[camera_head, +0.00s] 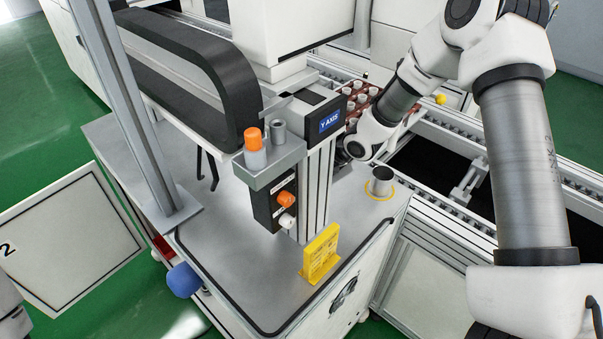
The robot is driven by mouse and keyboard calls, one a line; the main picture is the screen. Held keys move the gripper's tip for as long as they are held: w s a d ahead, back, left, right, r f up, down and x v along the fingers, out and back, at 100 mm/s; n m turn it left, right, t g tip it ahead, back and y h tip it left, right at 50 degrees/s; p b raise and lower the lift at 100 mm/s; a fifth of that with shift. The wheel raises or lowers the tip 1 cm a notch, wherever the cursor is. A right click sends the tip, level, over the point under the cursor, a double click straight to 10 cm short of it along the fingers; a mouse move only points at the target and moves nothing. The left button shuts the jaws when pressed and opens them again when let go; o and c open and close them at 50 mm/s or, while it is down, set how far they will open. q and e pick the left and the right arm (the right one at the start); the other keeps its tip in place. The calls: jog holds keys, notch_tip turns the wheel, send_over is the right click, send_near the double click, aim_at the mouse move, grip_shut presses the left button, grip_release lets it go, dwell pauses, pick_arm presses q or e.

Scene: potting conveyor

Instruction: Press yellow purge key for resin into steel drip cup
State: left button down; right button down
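The steel drip cup (382,182) stands upright on a yellow ring on the grey machine top. No yellow key can be made out. A black control box (265,203) on the post carries an orange knob (286,199) and a white knob (287,221). My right arm reaches in from the right, its wrist above and left of the cup. My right gripper (343,158) is mostly hidden behind the post and wrist, so its fingers cannot be judged. My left gripper is out of view.
A yellow sign stand (320,254) stands near the front edge. An orange-capped bottle (255,150) and a metal cylinder (278,132) sit on a bracket above the box. A red tray (362,97) of white cups lies behind. A blue knob (184,280) juts out left.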

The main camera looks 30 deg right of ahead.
jog(key=shift+f+b, duration=0.5)
jog(key=shift+f, duration=0.05)
dwell(0.7)
jog(key=shift+r, duration=0.15)
jog(key=shift+r+p, duration=0.6)
jog(key=shift+r, duration=0.2)
notch_tip(320, 180, up, 5)
jog(key=p, duration=0.3)
dwell(0.8)
